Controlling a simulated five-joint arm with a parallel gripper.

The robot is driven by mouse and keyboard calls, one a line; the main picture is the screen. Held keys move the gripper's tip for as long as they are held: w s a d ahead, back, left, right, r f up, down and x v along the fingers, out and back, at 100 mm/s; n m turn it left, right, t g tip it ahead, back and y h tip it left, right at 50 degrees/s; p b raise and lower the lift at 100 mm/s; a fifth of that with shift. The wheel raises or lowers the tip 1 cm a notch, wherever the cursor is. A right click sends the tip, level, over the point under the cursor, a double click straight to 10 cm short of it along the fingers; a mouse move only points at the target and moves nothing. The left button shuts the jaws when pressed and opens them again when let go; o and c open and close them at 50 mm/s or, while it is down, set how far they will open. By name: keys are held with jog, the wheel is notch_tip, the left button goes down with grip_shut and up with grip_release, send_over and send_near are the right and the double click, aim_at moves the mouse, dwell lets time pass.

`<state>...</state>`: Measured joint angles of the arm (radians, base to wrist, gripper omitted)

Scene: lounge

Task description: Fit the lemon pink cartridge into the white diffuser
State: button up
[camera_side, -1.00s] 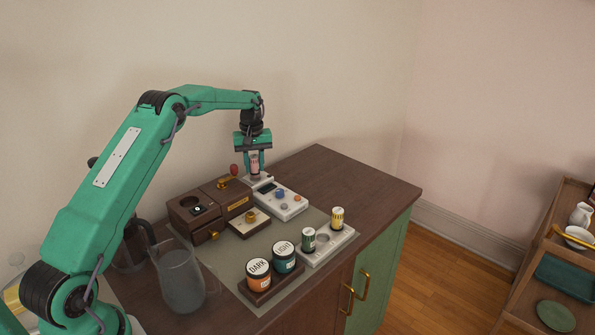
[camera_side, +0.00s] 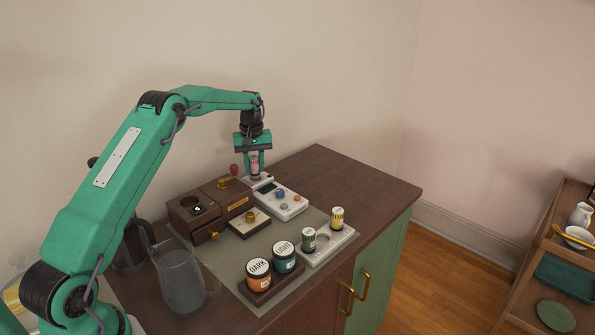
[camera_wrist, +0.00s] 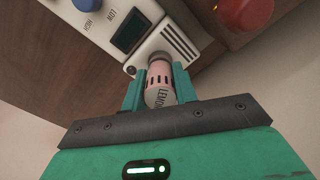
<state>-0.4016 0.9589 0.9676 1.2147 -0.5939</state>
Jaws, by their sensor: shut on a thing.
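The pink cartridge (camera_side: 254,159), with LEMON on its pale end, is upright between the fingers of my gripper (camera_side: 255,168). It also shows in the wrist view (camera_wrist: 159,78), with a teal finger on either side. The white diffuser (camera_side: 287,206) has a small screen, a blue knob and an orange knob. In the wrist view the diffuser (camera_wrist: 165,30) has a slotted end, and the cartridge's far end is at its round socket. The fingers and cartridge hide the socket, so I cannot tell how deep the cartridge sits.
A white rack (camera_side: 343,237) holds a green cartridge (camera_side: 308,238) and a yellow cartridge (camera_side: 337,217). DARK (camera_side: 259,283) and LIGHT (camera_side: 284,264) jars stand in front. A brown wooden box (camera_side: 187,223) is left of the diffuser. A glass jug (camera_side: 180,285) stands near my arm. The cabinet top's right end is clear.

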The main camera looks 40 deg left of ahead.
jog(key=shift+f, duration=0.9)
jog(key=o, duration=1)
jog(key=shift+o, duration=0.2)
jog(key=shift+r, duration=0.15)
jog(key=shift+r, duration=3.6)
jog(key=shift+r, duration=0.1)
